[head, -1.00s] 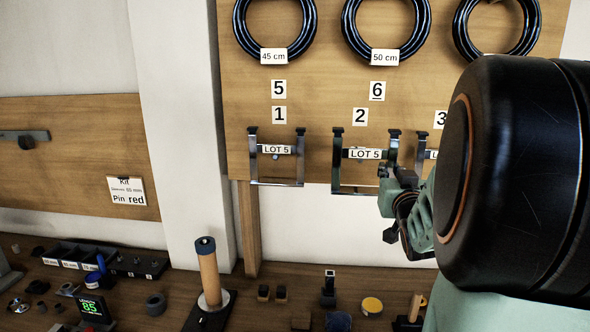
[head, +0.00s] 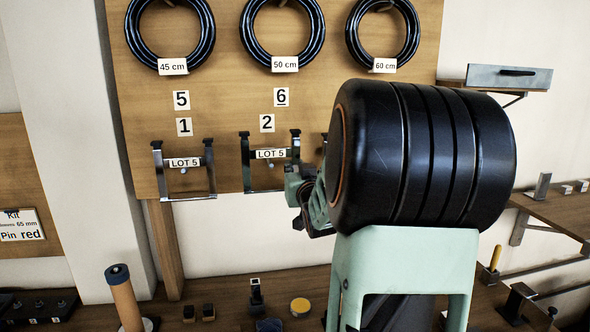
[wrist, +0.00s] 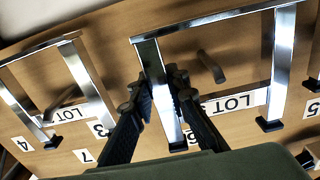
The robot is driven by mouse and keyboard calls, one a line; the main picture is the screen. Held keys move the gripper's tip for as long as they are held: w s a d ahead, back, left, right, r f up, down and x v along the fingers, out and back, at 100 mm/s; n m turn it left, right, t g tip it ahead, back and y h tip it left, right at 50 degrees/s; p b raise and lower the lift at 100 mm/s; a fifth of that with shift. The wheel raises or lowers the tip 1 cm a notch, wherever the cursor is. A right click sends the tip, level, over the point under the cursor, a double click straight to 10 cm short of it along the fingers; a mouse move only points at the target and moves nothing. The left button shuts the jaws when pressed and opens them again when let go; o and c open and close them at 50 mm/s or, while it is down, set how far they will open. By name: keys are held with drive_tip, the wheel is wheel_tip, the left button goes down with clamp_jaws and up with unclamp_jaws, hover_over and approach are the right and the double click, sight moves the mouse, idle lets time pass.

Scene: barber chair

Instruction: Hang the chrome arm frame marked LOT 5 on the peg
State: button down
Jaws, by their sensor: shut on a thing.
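A chrome arm frame marked LOT 5 (head: 247,165) is in front of the board under the number 2. My gripper (wrist: 160,80) is shut on one leg of this frame (wrist: 275,65), the right leg in the head view. In the wrist view, a grey peg (wrist: 211,67) sticks out within the frame's opening, beside the label bar. I cannot tell whether the frame rests on it. In the head view, my arm hides most of the gripper.
A further frame (wrist: 85,85) stands close to the gripped one in the wrist view. Black hoops (head: 285,35) hang above on the wooden board (head: 225,115). The bench below holds an upright post (head: 125,303), a yellow-topped tin (head: 300,306) and small blocks. A shelf (head: 545,205) is at right.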

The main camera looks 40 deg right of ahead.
drive_tip(key=shift+p+x, duration=0.3)
drive_tip(key=shift+x, duration=1.2)
drive_tip(key=shift+f+b, duration=0.85)
drive_tip(key=shift+b, duration=0.3)
drive_tip(key=c, duration=1.8)
unclamp_jaws()
drive_tip(key=v, duration=1.2)
